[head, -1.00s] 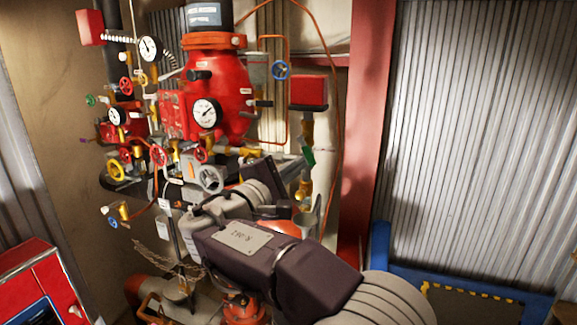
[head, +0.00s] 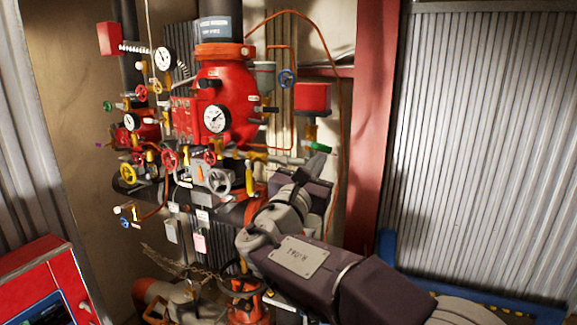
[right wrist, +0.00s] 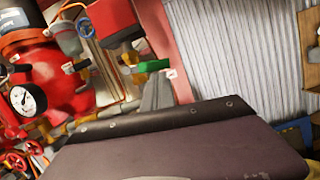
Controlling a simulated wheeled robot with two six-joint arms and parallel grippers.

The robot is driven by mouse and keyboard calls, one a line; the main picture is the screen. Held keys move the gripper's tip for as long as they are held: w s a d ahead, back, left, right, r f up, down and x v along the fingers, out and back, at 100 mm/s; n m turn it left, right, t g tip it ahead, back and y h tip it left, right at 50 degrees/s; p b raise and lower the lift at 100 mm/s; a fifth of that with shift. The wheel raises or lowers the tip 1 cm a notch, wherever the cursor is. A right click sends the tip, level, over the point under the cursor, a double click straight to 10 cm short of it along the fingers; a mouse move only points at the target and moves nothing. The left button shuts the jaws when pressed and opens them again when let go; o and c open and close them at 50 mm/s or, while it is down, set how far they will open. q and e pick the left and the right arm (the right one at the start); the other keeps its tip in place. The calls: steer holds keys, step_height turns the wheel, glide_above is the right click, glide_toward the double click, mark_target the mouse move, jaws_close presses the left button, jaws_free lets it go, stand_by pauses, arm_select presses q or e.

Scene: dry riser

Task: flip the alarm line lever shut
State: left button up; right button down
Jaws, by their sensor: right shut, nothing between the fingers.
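A green lever (head: 318,147) sits on the thin brass pipe under the red box at the right of the riser. I take it for the alarm line lever; no label on it is legible. The handle points right, roughly across the pipe. It also shows in the right wrist view (right wrist: 152,66). My right gripper (head: 318,162) is shut and empty, its tips just below the handle. In the right wrist view the grey fingers (right wrist: 158,92) reach up close to the lever; I cannot tell whether they touch. My left gripper is out of view.
The red box (head: 313,98) hangs above the lever. The red valve body (head: 226,95) with gauges and several handwheels stands left of it. A red steel column (head: 370,120) rises to the right, before a corrugated wall. A red cabinet (head: 45,280) is at lower left.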

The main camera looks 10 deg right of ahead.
steer(key=shift+s+d+r+n, duration=0.2)
steer(key=shift+r+n, duration=0.1)
steer(key=shift+n, duration=0.2)
steer(key=shift+r, duration=0.2)
stand_by(0.3)
